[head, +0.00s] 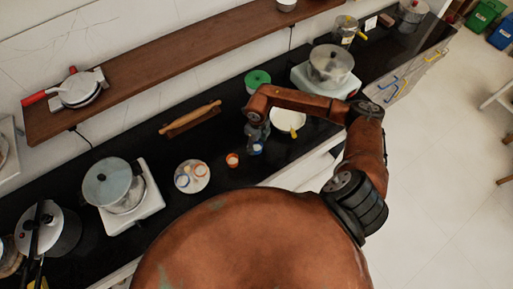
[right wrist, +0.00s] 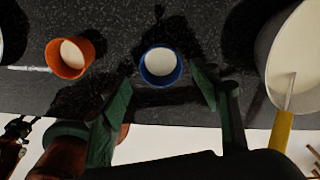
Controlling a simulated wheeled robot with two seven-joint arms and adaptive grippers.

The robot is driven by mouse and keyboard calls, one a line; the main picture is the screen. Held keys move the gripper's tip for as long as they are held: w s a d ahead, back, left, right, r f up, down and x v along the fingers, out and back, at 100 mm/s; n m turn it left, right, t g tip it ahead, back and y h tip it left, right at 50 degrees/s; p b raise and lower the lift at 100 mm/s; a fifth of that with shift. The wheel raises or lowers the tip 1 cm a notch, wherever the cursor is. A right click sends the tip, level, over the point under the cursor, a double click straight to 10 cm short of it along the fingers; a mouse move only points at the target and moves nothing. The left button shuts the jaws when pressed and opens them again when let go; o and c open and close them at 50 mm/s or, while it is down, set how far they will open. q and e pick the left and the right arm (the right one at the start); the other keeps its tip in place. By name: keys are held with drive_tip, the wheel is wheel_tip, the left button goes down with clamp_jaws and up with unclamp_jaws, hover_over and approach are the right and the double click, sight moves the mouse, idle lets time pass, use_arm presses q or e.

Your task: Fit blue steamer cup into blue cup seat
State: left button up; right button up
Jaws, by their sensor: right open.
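The blue steamer cup (head: 257,149) stands upright on the black counter just below my right gripper (head: 256,137) in the head view. In the right wrist view the blue cup (right wrist: 160,65), white inside, stands between the fingertips of my open right gripper (right wrist: 164,80), with dark counter showing on both sides. No grip on it is seen. A round white plate (head: 191,188) lies to the left, bearing a blue ring (head: 182,181), which looks like the blue cup seat, and an orange ring (head: 200,170). My left gripper is not in view.
An orange cup (head: 232,160) stands left of the blue cup. A white bowl (head: 288,120) with a yellow-handled utensil is close on the right. A green-lidded container (head: 257,80) and a rolling pin (head: 190,118) are behind. A pot (head: 112,185) on a white burner stands left of the plate.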

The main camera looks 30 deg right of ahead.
sight(257, 145)
drive_tip(key=f, duration=0.1)
drive_tip(key=w+f, duration=0.1)
drive_tip(key=f, duration=0.1)
drive_tip(key=shift+w, duration=0.1)
drive_tip(key=shift+s+f, duration=0.25)
drive_tip(key=shift+f, duration=0.25)
drive_tip(key=shift+w+f, duration=0.1)
drive_tip(key=shift+w, duration=0.05)
drive_tip(key=shift+c, duration=0.6)
drive_tip(key=c, duration=0.5)
drive_tip(key=shift+c, duration=2.2)
drive_tip(key=shift+r, duration=0.5)
wheel_tip(257, 145, up, 2)
drive_tip(key=shift+d+r+b, duration=0.1)
drive_tip(key=shift+r+b, duration=0.1)
drive_tip(key=shift+b, duration=0.1)
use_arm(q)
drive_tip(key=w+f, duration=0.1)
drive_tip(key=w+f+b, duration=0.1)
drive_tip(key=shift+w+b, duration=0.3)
use_arm(e)
drive_tip(key=s+a+r, duration=0.2)
drive_tip(key=s+r, duration=0.1)
drive_tip(key=s, duration=0.1)
drive_tip(key=s+a+r, duration=0.6)
drive_tip(key=s, duration=0.1)
drive_tip(key=shift+s+r, duration=0.35)
drive_tip(key=shift+r, duration=0.05)
